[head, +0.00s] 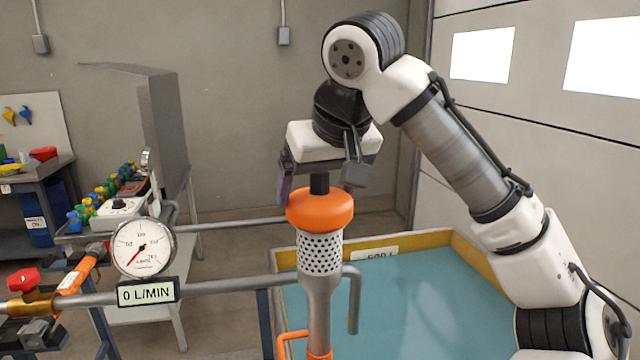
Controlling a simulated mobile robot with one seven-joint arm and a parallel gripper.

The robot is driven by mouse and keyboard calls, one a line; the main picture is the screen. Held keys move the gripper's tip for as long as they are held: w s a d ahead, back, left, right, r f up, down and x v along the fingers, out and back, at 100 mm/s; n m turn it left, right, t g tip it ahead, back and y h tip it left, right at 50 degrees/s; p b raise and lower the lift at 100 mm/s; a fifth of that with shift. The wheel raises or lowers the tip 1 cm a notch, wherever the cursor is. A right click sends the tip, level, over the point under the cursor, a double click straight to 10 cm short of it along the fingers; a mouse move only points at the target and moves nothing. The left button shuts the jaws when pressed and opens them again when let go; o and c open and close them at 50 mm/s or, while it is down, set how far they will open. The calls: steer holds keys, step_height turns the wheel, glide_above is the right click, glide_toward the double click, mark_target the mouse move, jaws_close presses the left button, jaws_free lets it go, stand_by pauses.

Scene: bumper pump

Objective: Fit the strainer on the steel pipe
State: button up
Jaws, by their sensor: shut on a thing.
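The strainer (320,254) is a perforated light metal cylinder under a wide orange cap (320,210) with a short black stem on top. My gripper (319,182) points down and is shut on the strainer at its black stem. The strainer hangs upright, directly above and in line with the steel pipe (319,312). The pipe stands vertical, with a flared top and an orange collar near the bottom of the picture. The strainer's lower edge meets the flared top in this view. I cannot tell whether it is seated or just above.
A blue-floored tank (420,305) with a yellow rim lies behind the pipe. A horizontal pipe (230,286) carries a round gauge (142,247) and a sign reading 0 L/MIN (148,292). A red-handled valve (24,280) is at far left. A bent grey pipe (354,300) stands close right.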

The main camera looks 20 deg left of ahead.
steer(key=shift+f, duration=0.4)
stand_by(0.4)
steer(key=shift+c, duration=0.6)
steer(key=o, duration=1.4)
steer(key=shift+r+p, duration=1.1)
steer(key=shift+r, duration=2.95)
